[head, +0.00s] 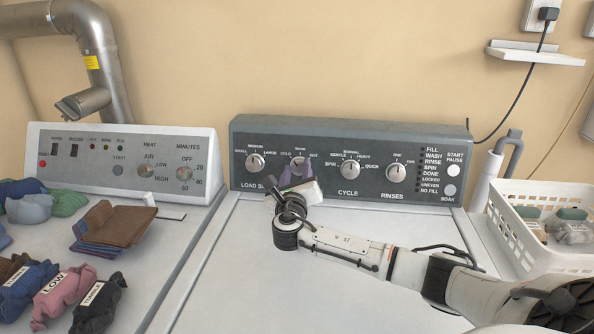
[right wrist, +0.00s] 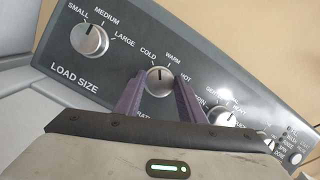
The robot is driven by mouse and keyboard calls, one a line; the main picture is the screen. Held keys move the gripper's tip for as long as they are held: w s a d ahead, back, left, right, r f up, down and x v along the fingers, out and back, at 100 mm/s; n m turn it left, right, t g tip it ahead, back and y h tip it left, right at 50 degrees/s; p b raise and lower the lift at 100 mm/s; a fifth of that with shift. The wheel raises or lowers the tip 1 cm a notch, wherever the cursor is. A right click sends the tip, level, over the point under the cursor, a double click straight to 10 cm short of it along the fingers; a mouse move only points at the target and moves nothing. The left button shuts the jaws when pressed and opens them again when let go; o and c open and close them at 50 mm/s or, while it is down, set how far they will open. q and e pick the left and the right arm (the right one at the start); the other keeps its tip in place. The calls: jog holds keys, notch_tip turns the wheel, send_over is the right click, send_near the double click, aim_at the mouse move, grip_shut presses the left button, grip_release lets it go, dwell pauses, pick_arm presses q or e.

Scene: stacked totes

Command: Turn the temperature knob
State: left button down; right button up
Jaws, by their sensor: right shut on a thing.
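The temperature knob (head: 298,161) is a round silver dial on the dark washer panel, second from the left, with COLD, WARM and HOT around it. It also shows in the right wrist view (right wrist: 158,79), its dark mark pointing up between COLD and WARM. My right gripper (head: 296,174) is at this knob, shut on it. Its purple fingers (right wrist: 159,87) stand on the knob's left and right sides. The lower part of the "TEMPERATURE" label is mostly hidden by the gripper. My left gripper is in neither view.
The load size knob (head: 255,162) is to the left; the cycle knob (head: 350,168) and rinses knob (head: 396,173) are to the right. A white basket (head: 545,262) stands at the right. Folded cloths (head: 118,224) and several labelled bundles lie on the left machine.

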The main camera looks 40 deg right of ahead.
jog(key=shift+f+n+t+y, duration=0.1)
jog(key=shift+n+t+y, duration=0.35)
jog(key=shift+n, duration=1.35)
jog(key=o, duration=1)
jog(key=shift+o, duration=0.2)
jog(key=v, duration=1)
jog(key=shift+s+a+r, duration=0.1)
jog(key=shift+s+r, duration=0.1)
